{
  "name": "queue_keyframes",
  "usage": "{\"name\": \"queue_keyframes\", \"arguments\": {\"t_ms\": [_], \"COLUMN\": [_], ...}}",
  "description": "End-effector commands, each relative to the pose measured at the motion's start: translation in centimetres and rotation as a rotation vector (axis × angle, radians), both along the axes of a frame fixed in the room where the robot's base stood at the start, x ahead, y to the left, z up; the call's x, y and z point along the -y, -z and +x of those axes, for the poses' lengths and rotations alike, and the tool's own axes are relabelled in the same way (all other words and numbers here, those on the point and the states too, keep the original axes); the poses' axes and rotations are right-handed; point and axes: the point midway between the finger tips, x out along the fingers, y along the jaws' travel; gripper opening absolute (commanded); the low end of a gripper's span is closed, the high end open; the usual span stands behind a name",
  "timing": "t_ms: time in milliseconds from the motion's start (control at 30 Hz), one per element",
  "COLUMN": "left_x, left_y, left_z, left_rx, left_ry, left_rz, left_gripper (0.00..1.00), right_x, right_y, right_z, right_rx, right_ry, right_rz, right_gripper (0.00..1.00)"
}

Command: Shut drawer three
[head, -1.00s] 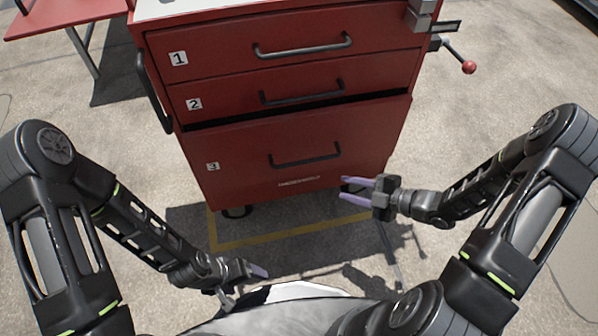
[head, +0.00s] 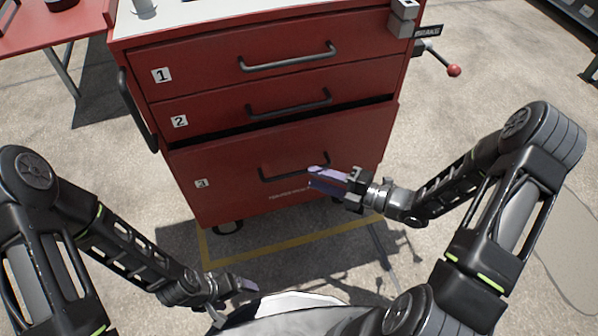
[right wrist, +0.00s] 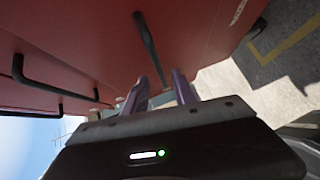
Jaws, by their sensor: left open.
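Drawer three (head: 228,190) is the lowest and tallest front of the red cabinet, marked with a "3" label (head: 201,184). It stands out a little, with a dark gap along its top edge. Its dark bar handle (head: 268,174) also shows in the right wrist view (right wrist: 147,45). My right gripper (head: 318,178) has its purple fingers apart in front of the handle's right end, hiding part of it. In the right wrist view the gripper (right wrist: 160,90) has the handle close ahead; contact cannot be told. My left gripper (head: 248,286) is open and empty, low in front of the cabinet.
Drawers one (head: 200,72) and two (head: 205,115) sit above with their own handles. A red-knobbed brake lever (head: 453,70) sticks out at the cabinet's right. A red table (head: 40,32) stands at the back left.

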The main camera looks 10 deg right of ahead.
Motion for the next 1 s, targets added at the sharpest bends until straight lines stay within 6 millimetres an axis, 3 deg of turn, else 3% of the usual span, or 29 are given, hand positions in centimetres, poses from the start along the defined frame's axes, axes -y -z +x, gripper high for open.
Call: {"name": "queue_keyframes", "arguments": {"t_ms": [333, 700, 1000], "left_x": [-0.3, -0.3, -0.3], "left_y": [1.2, 1.2, 1.2], "left_z": [0.3, 0.3, 0.3], "left_rx": [0.005, 0.006, 0.006], "left_ry": [-0.007, -0.008, -0.008], "left_rz": [0.004, 0.005, 0.005], "left_gripper": [0.82, 0.82, 0.82], "right_x": [-3.9, -4.4, -4.4], "right_y": [0.9, 0.8, 0.8], "right_z": [3.3, 3.8, 3.8], "right_rx": [0.000, -0.001, -0.001], "right_ry": [-0.002, 0.000, 0.000], "right_rz": [0.000, 0.000, 0.000], "right_gripper": [0.32, 0.32, 0.08]}}
